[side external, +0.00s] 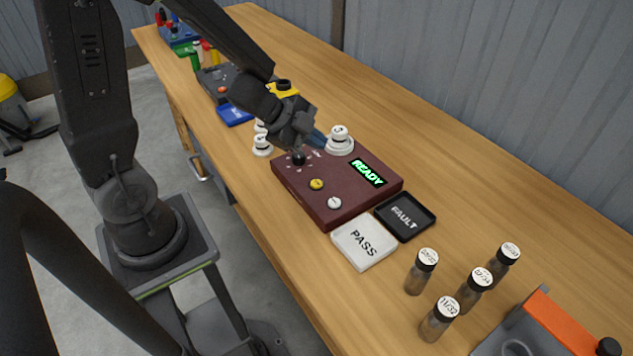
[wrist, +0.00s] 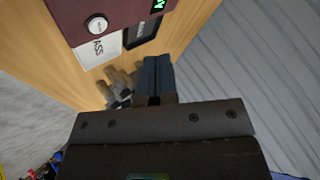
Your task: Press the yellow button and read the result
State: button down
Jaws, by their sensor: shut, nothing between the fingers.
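The maroon tester box (side external: 300,190) sits on the wooden bench, its display (side external: 367,172) lit green with "READY". The yellow button (side external: 316,184) is on its top, between a black knob (side external: 298,159) and a white button (side external: 334,203). My gripper (side external: 318,138) is shut and empty, with bluish fingertips over the far left part of the box, apart from the yellow button. In the wrist view my gripper (wrist: 157,77) is closed; the box (wrist: 75,18) and white button (wrist: 96,25) show at the top. The yellow button is out of that view.
A white PASS tray (side external: 364,243) and black FAULT tray (side external: 405,216) lie in front of the box. A white labelled piece (side external: 339,139) stands at its back edge. Several capped vials (side external: 470,290) stand right. White pieces (side external: 262,145) and a blue tray (side external: 235,114) lie left.

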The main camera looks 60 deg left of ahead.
aim_at(316, 185)
jog(key=shift+f, duration=4.4)
jog(key=shift+f, duration=0.1)
jog(key=shift+f, duration=0.3)
jog(key=shift+f, duration=0.45)
jog(key=shift+r, duration=0.85)
